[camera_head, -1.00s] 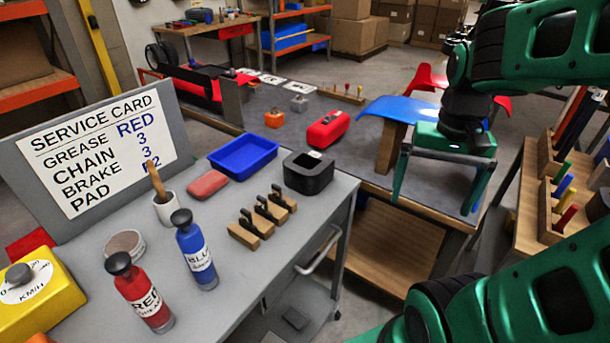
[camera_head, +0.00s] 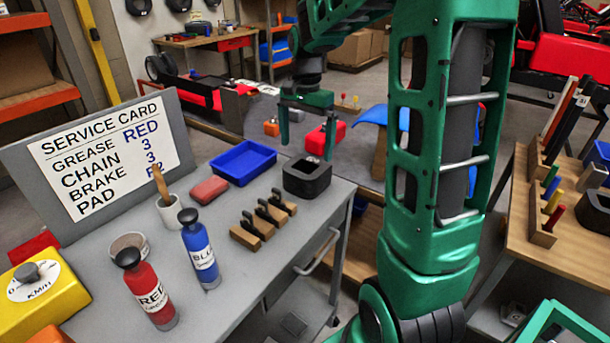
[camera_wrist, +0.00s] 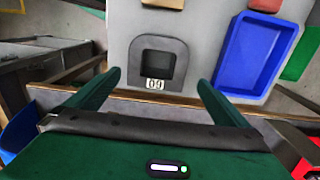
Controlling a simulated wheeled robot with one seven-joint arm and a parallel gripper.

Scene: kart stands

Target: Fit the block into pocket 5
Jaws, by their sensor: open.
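My gripper (camera_head: 306,148) is open and empty. In the head view it hangs just beyond the black holder (camera_head: 307,188), pointing down. In the wrist view its two green fingers (camera_wrist: 158,80) stand wide apart, with the holder ahead between them. The holder has one squarish opening and a small label that seems to read 09; it sits near the far edge of the grey bench (camera_head: 228,290). No pocket marked 5 is legible.
A blue tray (camera_head: 242,180) sits beside the holder. Wooden pieces with black clips (camera_head: 262,226), a red bottle (camera_head: 150,292), a blue bottle (camera_head: 199,256) and a service card (camera_head: 103,155) occupy the bench. A wooden rack table (camera_head: 540,265) stands right. My forearm hides much of the middle.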

